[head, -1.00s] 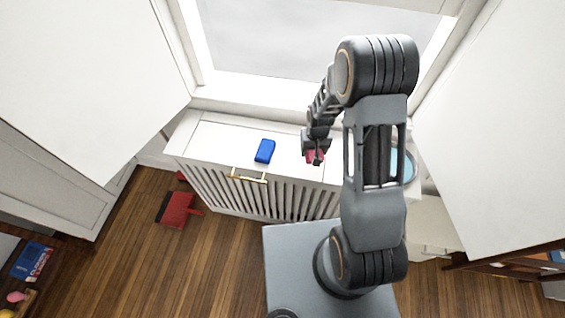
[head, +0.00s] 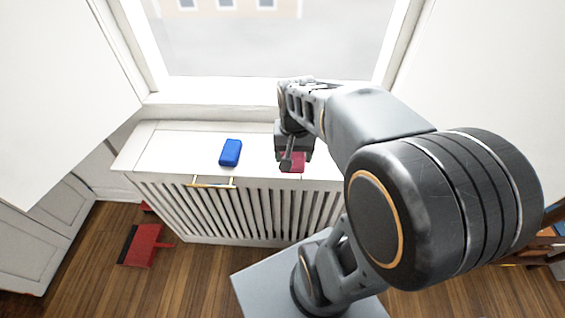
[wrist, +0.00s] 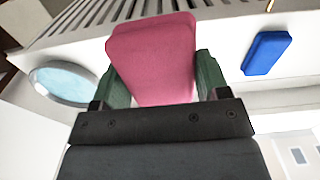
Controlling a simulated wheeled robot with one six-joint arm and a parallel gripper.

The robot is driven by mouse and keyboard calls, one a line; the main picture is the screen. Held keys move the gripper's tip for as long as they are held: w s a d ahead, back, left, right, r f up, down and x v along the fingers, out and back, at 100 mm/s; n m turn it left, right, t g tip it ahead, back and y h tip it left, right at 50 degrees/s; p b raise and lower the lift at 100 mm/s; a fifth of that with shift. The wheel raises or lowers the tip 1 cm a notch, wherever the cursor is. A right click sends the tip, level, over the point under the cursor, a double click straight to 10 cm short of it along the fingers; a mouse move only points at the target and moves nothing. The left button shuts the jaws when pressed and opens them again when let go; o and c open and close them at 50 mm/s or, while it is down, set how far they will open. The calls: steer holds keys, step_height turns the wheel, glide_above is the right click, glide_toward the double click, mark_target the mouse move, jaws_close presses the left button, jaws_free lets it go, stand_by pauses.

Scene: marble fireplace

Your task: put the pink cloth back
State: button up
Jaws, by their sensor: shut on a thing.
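The pink cloth (head: 293,161) is a folded, rounded block at the front edge of the white cabinet top under the window. My gripper (head: 291,160) is shut on it and points down at the cabinet top. In the wrist view the pink cloth (wrist: 152,58) sits between the two green fingers of my gripper (wrist: 153,82). I cannot tell whether the cloth touches the top or hangs just above it.
A blue cloth or sponge (head: 231,152) lies on the white cabinet top (head: 180,150), left of my gripper. A brass handle (head: 211,183) is on the slatted front. A red dustpan (head: 141,245) lies on the floor. A round blue-filled dish (wrist: 65,83) shows in the wrist view.

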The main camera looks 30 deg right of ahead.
steer(key=shift+s+d+f, duration=0.1)
steer(key=shift+s+f, duration=0.05)
steer(key=shift+f, duration=0.1)
steer(key=w+d+f, duration=0.1)
steer(key=w+f, duration=0.2)
steer(key=w, duration=0.1)
steer(key=w+d+f+b, duration=0.1)
steer(key=w+f, duration=0.2)
steer(key=w, duration=0.1)
steer(key=w+d+f, duration=0.1)
steer(key=w+f, duration=0.2)
steer(key=w, duration=0.1)
steer(key=shift+w, duration=0.25)
steer(key=shift+w+f+b, duration=0.25)
steer(key=shift+f+b, duration=0.1)
steer(key=shift+f, duration=1.4)
